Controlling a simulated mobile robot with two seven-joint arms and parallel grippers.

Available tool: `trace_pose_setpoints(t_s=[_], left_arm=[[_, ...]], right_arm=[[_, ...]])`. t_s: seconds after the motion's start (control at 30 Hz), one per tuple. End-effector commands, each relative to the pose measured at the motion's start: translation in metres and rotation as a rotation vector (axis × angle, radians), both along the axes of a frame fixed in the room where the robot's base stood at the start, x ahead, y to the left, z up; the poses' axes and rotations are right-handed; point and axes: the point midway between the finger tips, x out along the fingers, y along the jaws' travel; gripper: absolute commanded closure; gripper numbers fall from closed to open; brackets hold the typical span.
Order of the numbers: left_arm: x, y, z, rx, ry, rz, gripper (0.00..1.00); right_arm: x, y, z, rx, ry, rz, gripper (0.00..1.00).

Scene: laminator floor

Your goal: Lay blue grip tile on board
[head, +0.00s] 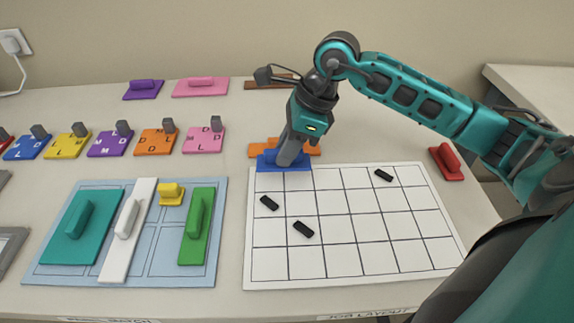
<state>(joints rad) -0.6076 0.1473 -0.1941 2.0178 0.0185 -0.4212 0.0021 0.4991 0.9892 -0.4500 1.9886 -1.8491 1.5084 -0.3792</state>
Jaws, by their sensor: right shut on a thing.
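My right gripper (287,157) reaches down from the upper right and is shut on the blue grip tile (270,166). The tile is at the top left corner of the white gridded board (350,261), overlapping its back edge in this view. I cannot tell whether the tile touches the board or is just above it. The gripper hides most of the tile's grip. My left gripper is not in view.
Black blocks lie on the board (303,229). An orange tile (312,151) lies just behind the blue one. A red grip tile (447,163) is right of the board. A light blue panel (48,270) at left holds teal, white, yellow and green tiles. Lettered tiles line up behind.

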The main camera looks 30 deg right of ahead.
Motion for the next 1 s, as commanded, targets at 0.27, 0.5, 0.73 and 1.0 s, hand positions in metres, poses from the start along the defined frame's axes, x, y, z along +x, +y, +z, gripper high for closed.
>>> trace_pose_setpoints(t_s=[0.27, 0.5, 0.73, 1.0], left_arm=[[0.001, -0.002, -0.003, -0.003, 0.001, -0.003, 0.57], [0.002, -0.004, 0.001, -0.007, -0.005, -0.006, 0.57], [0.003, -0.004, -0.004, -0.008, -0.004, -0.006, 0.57], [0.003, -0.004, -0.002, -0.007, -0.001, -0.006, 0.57]], right_arm=[[-0.001, 0.0, -0.033, 0.001, 0.004, 0.0, 1.0], [0.0, 0.0, -0.044, 0.0, -0.001, 0.0, 1.0], [0.0, 0.0, -0.049, -0.001, -0.001, 0.001, 1.0], [0.0, 0.0, -0.047, 0.0, 0.001, 0.0, 0.52]])
